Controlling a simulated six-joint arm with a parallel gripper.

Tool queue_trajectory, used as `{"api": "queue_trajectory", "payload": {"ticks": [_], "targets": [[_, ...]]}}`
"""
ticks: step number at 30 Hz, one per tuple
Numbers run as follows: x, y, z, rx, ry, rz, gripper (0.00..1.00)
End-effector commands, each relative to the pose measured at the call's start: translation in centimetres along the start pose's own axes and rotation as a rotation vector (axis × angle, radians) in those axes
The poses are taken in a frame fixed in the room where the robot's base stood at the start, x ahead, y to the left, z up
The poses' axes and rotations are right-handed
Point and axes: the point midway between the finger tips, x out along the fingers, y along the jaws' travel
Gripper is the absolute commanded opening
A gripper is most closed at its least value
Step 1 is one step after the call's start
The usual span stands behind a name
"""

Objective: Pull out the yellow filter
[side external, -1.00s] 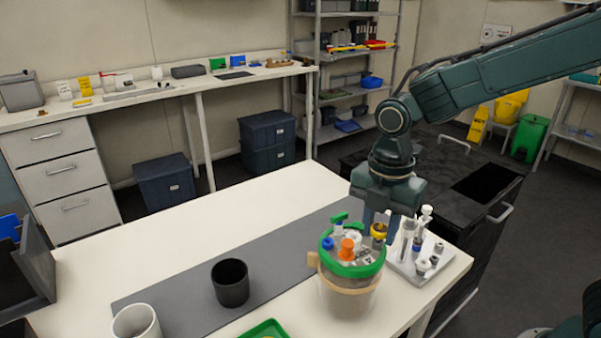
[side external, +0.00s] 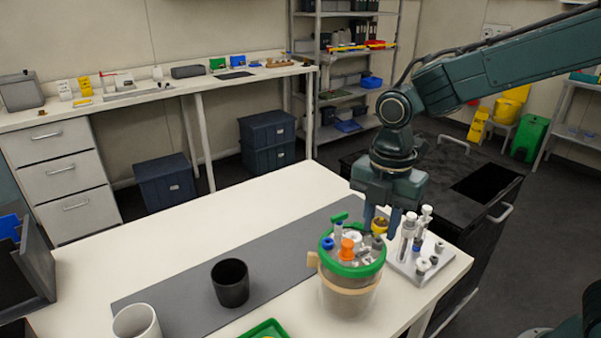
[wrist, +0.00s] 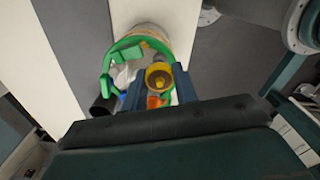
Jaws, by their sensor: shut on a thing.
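The yellow filter (side external: 380,226) is a small yellow ring-topped piece at the back right of the bioreactor's lid. My gripper (side external: 382,220) points down above the lid and is shut on the filter, with one finger on each side. In the wrist view the filter (wrist: 158,76) sits between the two blue fingers of my gripper (wrist: 158,86). The bioreactor (side external: 347,290) is a clear vessel with a green rim and a tan band, standing upright on the table. I cannot tell whether the filter's lower end is still in its port.
Other fittings crowd the lid, among them an orange cap (side external: 347,249) and a blue cap (side external: 327,243). A pale rack (side external: 405,268) with upright parts stands close on the right. A black cup (side external: 230,283) and a white cup (side external: 137,322) stand left, with free table behind.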

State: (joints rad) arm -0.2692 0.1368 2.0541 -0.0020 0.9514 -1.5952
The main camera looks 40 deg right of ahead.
Motion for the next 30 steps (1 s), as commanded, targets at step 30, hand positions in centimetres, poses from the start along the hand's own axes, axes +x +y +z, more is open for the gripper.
{"api": "queue_trajectory", "payload": {"ticks": [30], "targets": [[-3.0, 0.0, 0.0, 0.0, 0.0, 0.0, 0.05]]}}
